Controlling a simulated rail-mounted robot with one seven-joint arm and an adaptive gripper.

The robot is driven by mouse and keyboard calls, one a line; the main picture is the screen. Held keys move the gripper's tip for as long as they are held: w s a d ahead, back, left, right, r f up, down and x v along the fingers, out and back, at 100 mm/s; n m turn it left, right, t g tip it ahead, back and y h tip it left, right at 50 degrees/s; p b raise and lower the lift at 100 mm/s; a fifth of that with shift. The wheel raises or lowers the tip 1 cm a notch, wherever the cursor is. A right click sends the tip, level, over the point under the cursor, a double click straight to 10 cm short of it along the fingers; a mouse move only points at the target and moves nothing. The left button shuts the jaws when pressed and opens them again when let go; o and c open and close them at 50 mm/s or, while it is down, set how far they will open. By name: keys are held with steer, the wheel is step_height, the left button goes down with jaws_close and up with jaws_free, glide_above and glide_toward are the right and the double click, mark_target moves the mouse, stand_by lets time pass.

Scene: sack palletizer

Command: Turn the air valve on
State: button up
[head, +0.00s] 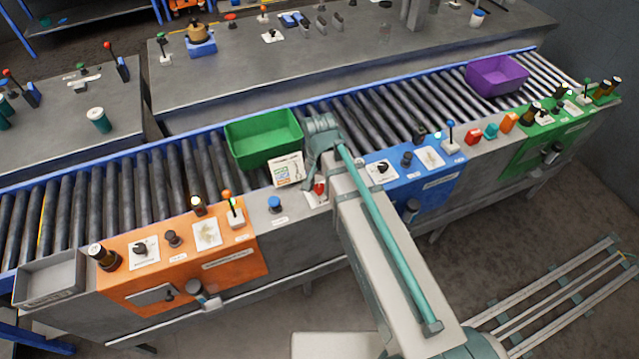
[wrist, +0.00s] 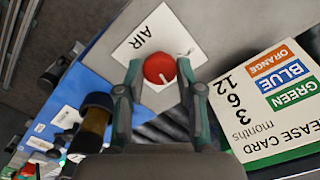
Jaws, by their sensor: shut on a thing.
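The air valve has a round red knob (wrist: 159,68) on a white plate marked AIR (wrist: 150,38), in the upper middle of the wrist view. My gripper (wrist: 160,78) is shut on the red knob, with one finger on each side of it. A small mark shows on the plate to the right of the knob; I cannot tell the knob's setting from it. In the head view the red knob (head: 320,187) shows small beside my arm, on the grey panel between the orange and blue panels. My arm hides much of the plate there.
A grease card (wrist: 275,95) stands close to the right of my gripper in the wrist view. In the head view, a green crate (head: 262,140) stands on the rollers behind. The orange panel (head: 180,262) and blue panel (head: 425,180) carry knobs, lamps and switches on either side.

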mark_target(320, 187)
steer(key=shift+m, duration=1.6)
steer(key=o, duration=1.1)
steer(key=shift+o, duration=0.2)
steer(key=shift+r, duration=0.15)
step_height(320, 187, up, 12)
